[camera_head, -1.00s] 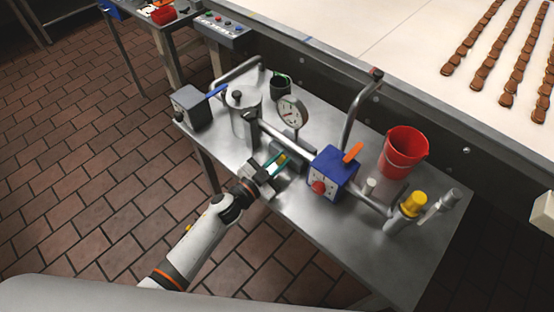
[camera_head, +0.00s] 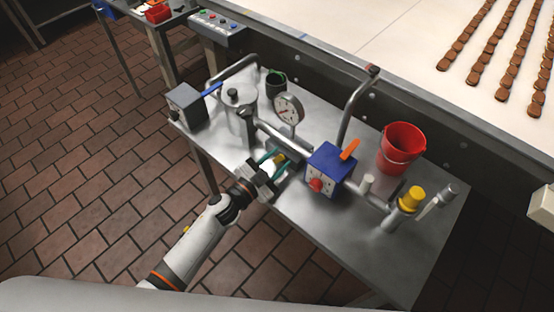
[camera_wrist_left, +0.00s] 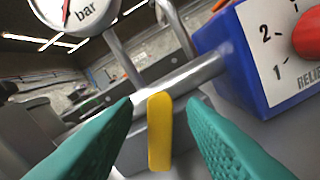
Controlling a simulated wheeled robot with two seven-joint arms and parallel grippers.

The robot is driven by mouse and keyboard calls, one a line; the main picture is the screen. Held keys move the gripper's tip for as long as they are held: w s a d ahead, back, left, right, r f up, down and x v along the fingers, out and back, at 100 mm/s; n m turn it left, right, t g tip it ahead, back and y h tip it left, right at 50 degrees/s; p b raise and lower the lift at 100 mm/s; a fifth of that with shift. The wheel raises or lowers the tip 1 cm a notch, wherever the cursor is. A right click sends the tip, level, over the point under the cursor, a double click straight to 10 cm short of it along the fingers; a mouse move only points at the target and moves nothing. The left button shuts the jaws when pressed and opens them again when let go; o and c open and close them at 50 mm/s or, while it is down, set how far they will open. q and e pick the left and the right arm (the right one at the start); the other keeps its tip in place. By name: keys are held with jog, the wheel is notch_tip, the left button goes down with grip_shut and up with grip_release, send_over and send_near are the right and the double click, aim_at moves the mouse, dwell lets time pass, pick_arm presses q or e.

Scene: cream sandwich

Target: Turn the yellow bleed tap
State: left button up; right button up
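The yellow bleed tap (camera_head: 280,158) is a small yellow lever on the pipework, left of the blue box. It also shows upright in the left wrist view (camera_wrist_left: 160,132), between the two green fingers. My left gripper (camera_head: 276,164) is open, with one finger on each side of the lever. In the left wrist view the fingertips (camera_wrist_left: 160,104) stand apart from it, with a gap on both sides. The tap's lower mount is hard to make out. My right gripper is not in view.
A blue box (camera_head: 330,170) with a red knob and orange lever stands just right of the tap. A pressure gauge (camera_head: 288,109) stands behind it. A yellow-capped fitting (camera_head: 411,198) and a red bucket (camera_head: 402,148) are at the right. The steel table's front (camera_head: 310,225) is bare.

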pick_arm(q)
jog(key=b+v, duration=0.1)
jog(key=v, duration=1.1)
jog(key=shift+b, duration=0.35)
jog(key=shift+w+d+r, duration=0.1)
